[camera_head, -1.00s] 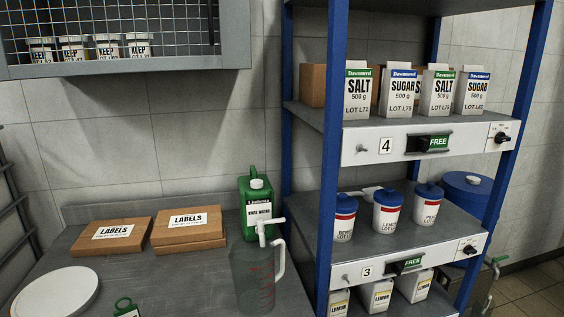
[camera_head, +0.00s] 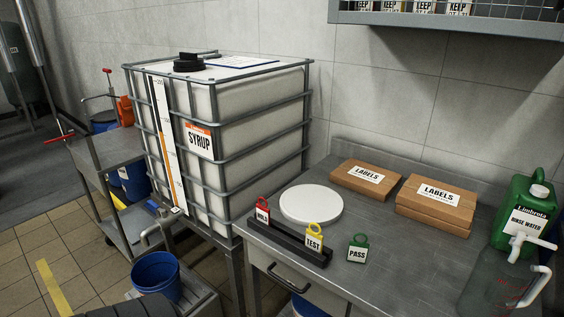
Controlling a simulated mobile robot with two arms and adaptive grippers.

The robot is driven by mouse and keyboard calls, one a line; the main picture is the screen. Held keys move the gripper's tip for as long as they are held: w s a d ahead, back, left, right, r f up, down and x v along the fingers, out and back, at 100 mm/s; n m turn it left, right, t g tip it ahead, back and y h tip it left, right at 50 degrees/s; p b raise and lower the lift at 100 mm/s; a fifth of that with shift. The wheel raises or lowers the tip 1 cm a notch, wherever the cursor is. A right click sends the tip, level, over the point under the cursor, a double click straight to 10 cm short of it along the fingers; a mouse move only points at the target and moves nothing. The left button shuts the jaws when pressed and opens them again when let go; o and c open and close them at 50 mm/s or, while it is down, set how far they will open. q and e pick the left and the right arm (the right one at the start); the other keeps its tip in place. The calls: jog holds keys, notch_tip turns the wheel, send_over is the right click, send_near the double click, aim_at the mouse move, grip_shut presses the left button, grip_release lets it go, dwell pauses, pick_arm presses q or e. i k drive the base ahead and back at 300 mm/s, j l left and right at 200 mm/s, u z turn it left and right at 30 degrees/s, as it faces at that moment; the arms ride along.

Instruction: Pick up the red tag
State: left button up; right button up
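The red tag (camera_head: 262,209), marked HOLD, stands upright in the left part of a dark tag rack (camera_head: 290,243) near the left front of the steel table (camera_head: 375,285). A yellow tag (camera_head: 314,237) marked TEST stands at the right end of the same rack. A green tag (camera_head: 357,248) marked PASS stands on the table right of the rack, apart from it. Neither of my grippers shows in the head view.
A white round plate (camera_head: 311,204) lies behind the rack. LABELS boxes (camera_head: 366,180), a green rinse water can (camera_head: 522,213) and a clear jug (camera_head: 497,290) stand to the right. A caged SYRUP tank (camera_head: 255,120) rises left of the table. A blue bucket (camera_head: 156,276) sits lower left.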

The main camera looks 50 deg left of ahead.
aim_at(263, 213)
jog(key=u, duration=1.75)
